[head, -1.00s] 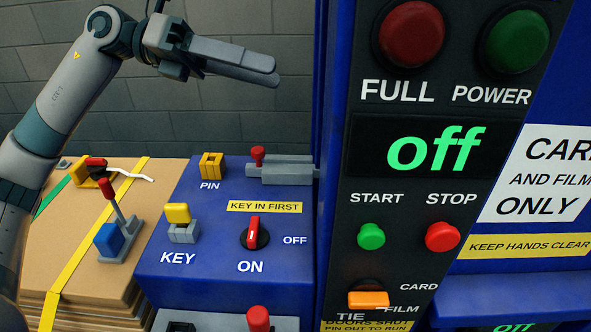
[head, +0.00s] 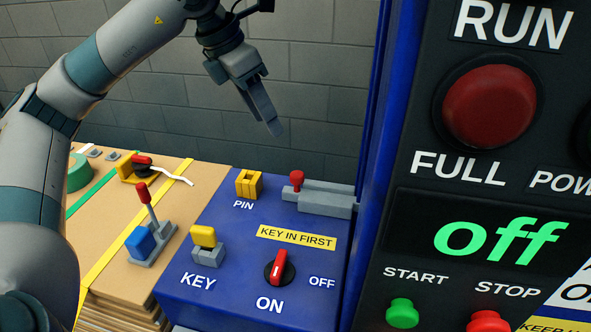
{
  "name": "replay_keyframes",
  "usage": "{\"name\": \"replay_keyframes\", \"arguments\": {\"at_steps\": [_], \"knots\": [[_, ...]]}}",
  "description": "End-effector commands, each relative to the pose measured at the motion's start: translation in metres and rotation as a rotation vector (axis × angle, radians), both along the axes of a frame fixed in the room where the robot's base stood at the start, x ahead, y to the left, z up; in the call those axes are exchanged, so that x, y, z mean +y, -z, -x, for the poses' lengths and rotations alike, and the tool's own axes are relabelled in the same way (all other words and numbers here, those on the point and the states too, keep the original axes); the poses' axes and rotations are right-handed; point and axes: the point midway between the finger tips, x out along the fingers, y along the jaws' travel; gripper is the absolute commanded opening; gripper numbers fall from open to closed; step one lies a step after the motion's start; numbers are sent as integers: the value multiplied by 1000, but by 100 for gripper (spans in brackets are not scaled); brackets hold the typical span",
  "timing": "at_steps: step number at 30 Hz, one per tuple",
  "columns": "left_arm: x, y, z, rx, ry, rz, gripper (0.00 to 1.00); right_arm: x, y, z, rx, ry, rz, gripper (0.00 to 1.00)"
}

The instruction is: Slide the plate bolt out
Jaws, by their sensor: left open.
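The plate bolt (head: 325,201) is a grey sliding bar with a red knob (head: 297,178) at its left end. It lies on the top of the blue box (head: 225,262), at the back right, and its right end reaches the blue machine frame. My left gripper (head: 273,130) is above and behind the bolt, pointing down and to the right, apart from it. Its fingers overlap from this angle, and nothing shows between them. My right gripper is not in view.
A yellow pin block (head: 249,184), a yellow key (head: 203,237) and a red rotary switch (head: 279,267) stand on the blue box near the bolt. A lever with a red knob (head: 143,192) stands at left on cardboard. The dark control panel (head: 415,222) rises at right.

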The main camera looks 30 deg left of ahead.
Motion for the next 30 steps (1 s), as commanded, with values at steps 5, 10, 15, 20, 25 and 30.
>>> {"name": "replay_keyframes", "arguments": {"at_steps": [5, 10, 15, 20, 25, 30], "knots": [[-1, 3, -1, 2, 1, 1, 44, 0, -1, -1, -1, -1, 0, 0], [-3, 12, -5, 3, 2, 1, 44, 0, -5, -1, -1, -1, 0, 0], [-7, 32, -12, 3, 1, 1, 44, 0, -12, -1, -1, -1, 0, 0], [-13, 58, -20, 5, 2, 1, 44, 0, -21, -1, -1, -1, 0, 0], [-19, 86, -31, 4, 2, 1, 44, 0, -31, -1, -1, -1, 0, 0], [-25, 114, -41, 5, 2, 2, 44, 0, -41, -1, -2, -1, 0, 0]]}}
